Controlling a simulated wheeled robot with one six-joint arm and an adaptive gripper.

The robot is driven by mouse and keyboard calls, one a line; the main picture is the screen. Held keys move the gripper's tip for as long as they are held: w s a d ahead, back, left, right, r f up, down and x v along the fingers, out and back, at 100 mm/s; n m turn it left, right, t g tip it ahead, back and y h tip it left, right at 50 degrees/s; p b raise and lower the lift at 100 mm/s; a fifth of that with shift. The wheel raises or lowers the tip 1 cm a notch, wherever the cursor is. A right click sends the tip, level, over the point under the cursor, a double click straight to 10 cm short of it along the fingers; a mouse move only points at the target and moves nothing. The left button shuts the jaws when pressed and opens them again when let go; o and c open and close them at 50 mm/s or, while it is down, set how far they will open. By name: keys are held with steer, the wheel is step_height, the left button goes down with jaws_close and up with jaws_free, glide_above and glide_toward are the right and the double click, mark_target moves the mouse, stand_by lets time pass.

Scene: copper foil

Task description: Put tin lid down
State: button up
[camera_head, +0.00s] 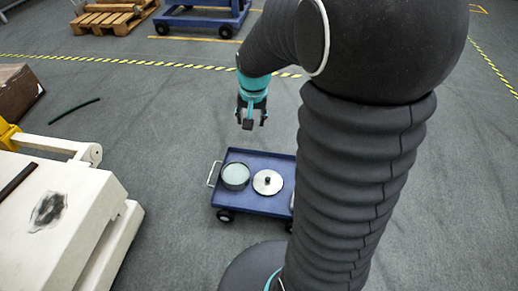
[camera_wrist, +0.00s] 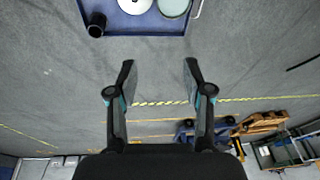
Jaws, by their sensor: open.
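The tin lid (camera_head: 275,187), a silver disc with a dark knob, lies flat on the blue cart (camera_head: 262,205). The round tin (camera_head: 235,184) stands just left of it with a pale greenish top showing inside a dark rim. In the wrist view the lid (camera_wrist: 134,6) and the tin (camera_wrist: 174,8) are partly cut off by the top edge. My gripper (camera_head: 252,122) is open and empty, raised beyond the cart's far edge and apart from both. Its two fingers (camera_wrist: 158,66) are spread with only floor between them in the wrist view.
A white machine (camera_head: 60,220) is at the left. A wooden pallet (camera_head: 112,14) and another blue cart (camera_head: 200,20) are at the back.

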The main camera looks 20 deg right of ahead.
steer(key=s+a+r+n+t, duration=0.1)
steer(key=s+a+r+n, duration=0.1)
steer(key=s, duration=0.5)
steer(key=s+a+r+n+t, duration=0.1)
steer(key=s+a+r, duration=0.1)
steer(key=s+r, duration=0.3)
steer(key=s+a+r+n, duration=0.2)
steer(key=s+a+r, duration=0.1)
steer(key=s, duration=0.6)
steer(key=shift+r+n+t, duration=0.3)
steer(key=shift+r+t, duration=0.1)
steer(key=shift+r, duration=0.35)
